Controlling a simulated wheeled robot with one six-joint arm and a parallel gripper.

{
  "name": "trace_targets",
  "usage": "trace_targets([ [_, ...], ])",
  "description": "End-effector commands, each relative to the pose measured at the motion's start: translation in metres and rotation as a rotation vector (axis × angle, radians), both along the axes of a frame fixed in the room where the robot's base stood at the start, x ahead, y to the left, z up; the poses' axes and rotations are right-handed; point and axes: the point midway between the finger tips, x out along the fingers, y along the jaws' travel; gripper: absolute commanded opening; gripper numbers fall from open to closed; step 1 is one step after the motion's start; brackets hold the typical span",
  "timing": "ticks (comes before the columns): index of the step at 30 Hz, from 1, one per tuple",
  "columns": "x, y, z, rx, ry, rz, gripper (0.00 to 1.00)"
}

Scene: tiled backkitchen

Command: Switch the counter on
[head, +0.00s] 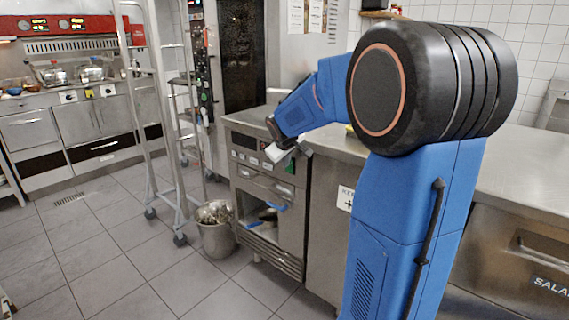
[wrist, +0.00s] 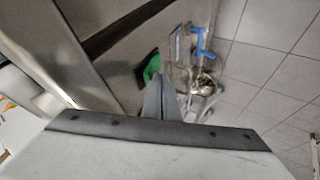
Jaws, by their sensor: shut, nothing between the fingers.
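A green switch (head: 290,166) sits at the right end of that panel. In the wrist view the green switch (wrist: 153,66) shows in a black frame, partly hidden by my fingers. My gripper (head: 304,150) is in front of the panel's right end, near the switch. In the wrist view my gripper (wrist: 160,80) is shut and empty, its tips close beside the switch. I cannot tell whether they touch it, or which way the switch is set.
A metal bin (head: 214,230) stands on the tiled floor left of the counter. A wheeled rack (head: 160,120) stands behind it. Blue handles (head: 275,207) show at the open shelf under the panel.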

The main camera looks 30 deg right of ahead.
Motion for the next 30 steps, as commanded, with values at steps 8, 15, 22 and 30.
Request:
trace_targets([
  [8,0.001,-0.006,0.001,0.034,0.014,-0.007,0.00],
  [15,0.001,-0.009,0.003,0.073,0.028,-0.006,0.00],
  [22,0.002,-0.009,0.005,0.071,0.027,-0.005,0.00],
  [30,0.002,-0.009,0.015,0.071,0.026,-0.005,0.00],
])
